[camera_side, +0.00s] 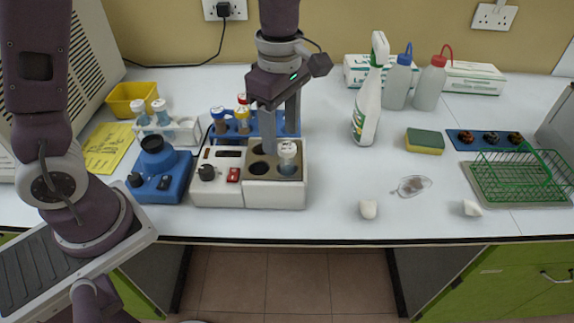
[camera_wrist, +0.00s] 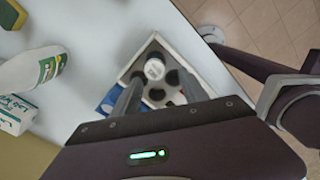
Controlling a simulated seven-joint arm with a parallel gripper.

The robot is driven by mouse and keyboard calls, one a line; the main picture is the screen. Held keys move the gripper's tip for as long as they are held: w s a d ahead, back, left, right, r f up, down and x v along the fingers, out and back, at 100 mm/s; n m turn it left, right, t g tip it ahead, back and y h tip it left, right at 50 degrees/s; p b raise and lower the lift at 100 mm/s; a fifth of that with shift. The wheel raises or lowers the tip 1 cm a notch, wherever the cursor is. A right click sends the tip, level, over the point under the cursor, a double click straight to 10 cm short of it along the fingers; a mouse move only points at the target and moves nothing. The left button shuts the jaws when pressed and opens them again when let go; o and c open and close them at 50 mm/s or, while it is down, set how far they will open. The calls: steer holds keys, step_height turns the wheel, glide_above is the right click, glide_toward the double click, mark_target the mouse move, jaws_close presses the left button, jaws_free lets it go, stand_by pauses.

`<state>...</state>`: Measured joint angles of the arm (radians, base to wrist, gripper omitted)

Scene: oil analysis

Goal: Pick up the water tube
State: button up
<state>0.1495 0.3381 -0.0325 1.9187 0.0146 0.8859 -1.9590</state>
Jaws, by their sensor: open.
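A white-capped tube (camera_side: 288,152) stands upright in a front-right hole of the white heating block (camera_side: 275,196). Its round cap also shows in the wrist view (camera_wrist: 154,69). Two more white-capped tubes (camera_side: 151,110) stand in a small white rack at the left. No label naming water is readable, so I cannot tell which tube is the water tube. My gripper (camera_side: 281,138) is open, pointing down over the block, with its fingers apart and empty. In the wrist view the block's tube appears near the fingertips (camera_wrist: 159,80). The fingers partly hide the blue rack behind.
A blue rack (camera_side: 260,125) with coloured-cap tubes stands right behind the block. A blue mixer (camera_side: 165,184) is to its left. A spray bottle (camera_side: 367,108), a sponge (camera_side: 425,140) and a green wire basket (camera_side: 520,177) are to the right. The counter right of the block is mostly clear.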

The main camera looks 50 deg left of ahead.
mark_target(287, 146)
steer(key=f, duration=0.3)
steer(key=w+f, duration=0.1)
steer(key=shift+d+f, duration=0.3)
steer(key=shift+f, duration=0.55)
jaws_close()
steer(key=shift+r, duration=0.15)
step_height(287, 146, up, 10)
steer(key=shift+f, duration=0.1)
